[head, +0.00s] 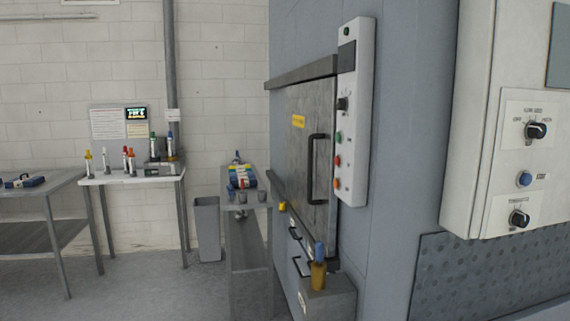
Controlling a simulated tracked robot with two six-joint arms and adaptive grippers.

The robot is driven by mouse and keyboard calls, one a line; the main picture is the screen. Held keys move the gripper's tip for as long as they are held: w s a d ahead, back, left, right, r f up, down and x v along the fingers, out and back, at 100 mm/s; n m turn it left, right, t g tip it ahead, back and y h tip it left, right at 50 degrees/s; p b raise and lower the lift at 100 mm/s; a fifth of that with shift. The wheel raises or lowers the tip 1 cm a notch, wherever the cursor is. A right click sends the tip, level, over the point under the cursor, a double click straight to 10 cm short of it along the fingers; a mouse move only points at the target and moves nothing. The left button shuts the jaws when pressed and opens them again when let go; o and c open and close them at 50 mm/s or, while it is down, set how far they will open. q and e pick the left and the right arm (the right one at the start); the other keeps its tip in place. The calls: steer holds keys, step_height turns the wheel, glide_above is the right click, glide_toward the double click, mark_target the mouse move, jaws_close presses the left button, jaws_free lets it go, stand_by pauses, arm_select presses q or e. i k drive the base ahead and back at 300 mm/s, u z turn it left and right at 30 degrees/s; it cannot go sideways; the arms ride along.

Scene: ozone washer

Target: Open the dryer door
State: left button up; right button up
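A dark grey metal door (296,125) is set in a large grey-blue cabinet in the middle of the head view and looks shut. It has a yellow label (298,121) and a black vertical bar handle (311,170) near its right edge. Its label is too small to read, so I cannot confirm that it is the dryer door. A white control panel (352,120) with a black knob and green and red buttons is just right of the door. Neither of my grippers is in view.
A grey box (335,296) bearing a yellow and blue item juts out below the door. A narrow grey table (240,206) and a bin (207,230) stand to the left. A white control box (475,130) projects at right. Floor at lower left is clear.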

mark_target(311, 110)
steer(key=k, duration=0.6)
steer(key=z, duration=0.25)
steer(key=i, duration=1.5)
steer(key=u, duration=0.6)
